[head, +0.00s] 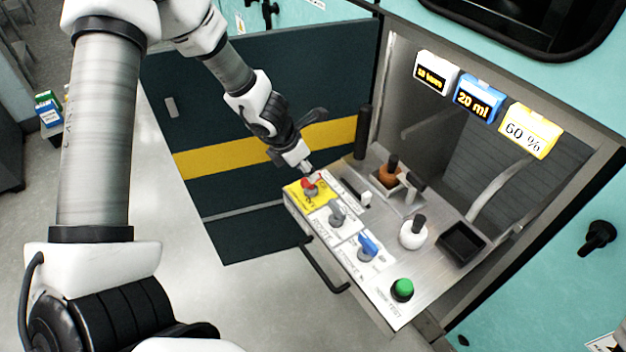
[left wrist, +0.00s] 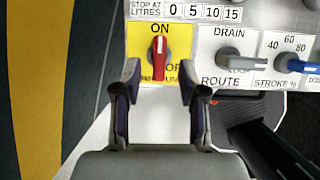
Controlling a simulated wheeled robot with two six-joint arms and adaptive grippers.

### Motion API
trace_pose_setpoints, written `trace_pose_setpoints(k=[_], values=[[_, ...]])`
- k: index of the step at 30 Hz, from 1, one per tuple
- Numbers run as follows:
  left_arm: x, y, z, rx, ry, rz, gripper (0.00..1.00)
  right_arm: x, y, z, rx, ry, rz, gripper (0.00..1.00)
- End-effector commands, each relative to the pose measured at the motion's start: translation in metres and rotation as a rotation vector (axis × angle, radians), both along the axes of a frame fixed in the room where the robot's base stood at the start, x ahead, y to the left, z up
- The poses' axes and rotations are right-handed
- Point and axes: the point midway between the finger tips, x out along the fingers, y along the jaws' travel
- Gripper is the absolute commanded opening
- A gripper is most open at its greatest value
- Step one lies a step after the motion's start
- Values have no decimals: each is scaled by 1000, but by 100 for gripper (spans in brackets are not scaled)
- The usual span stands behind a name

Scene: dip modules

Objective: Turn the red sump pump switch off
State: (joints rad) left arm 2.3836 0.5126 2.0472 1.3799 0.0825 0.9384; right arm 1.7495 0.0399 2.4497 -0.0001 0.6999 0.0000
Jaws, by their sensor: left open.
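The red sump pump switch (head: 309,188) sits on a yellow plate at the far-left end of the slanted control panel. In the left wrist view the red switch (left wrist: 159,68) stands upright in the picture, in line with the ON mark above it; the OFF mark, partly hidden, is at its lower right. My left gripper (left wrist: 161,92) is open, with one fingertip on each side of the lower part of the switch and a visible gap to both. In the head view my left gripper (head: 308,168) is at the switch. My right gripper is out of view.
Beside the switch are a grey route knob (head: 337,215), a blue stroke knob (head: 368,246) and a green button (head: 402,289). Behind them stand an orange-based black knob (head: 388,172), a white-based one (head: 413,233) and a black tray (head: 462,242). A dark handle (head: 325,268) juts out in front.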

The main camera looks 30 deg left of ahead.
Motion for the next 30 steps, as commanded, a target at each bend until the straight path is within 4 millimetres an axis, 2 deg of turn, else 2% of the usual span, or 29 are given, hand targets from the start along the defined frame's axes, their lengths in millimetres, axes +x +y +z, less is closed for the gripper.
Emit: trace_pose_setpoints(k=[1, 4, 13, 14, 15, 17, 18, 26, 30], values=[[3, -1, -18, 2, 2, -1, 42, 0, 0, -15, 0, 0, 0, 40], [8, -3, -28, 1, 1, -1, 42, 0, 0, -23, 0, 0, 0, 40], [11, -5, -30, 1, 2, -1, 42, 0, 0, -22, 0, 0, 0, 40], [11, -5, -30, 1, 2, -1, 38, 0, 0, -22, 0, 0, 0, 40], [11, -5, -30, 1, 2, -1, 24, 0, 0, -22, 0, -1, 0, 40], [11, -5, -30, 1, 2, -1, 3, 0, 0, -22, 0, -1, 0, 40], [11, -5, -30, 1, 2, -1, 0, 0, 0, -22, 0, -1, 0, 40], [10, -5, -30, 1, 3, -4, 0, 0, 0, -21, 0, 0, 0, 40], [10, -5, -28, 0, 3, -26, 0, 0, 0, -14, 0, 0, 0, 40]])
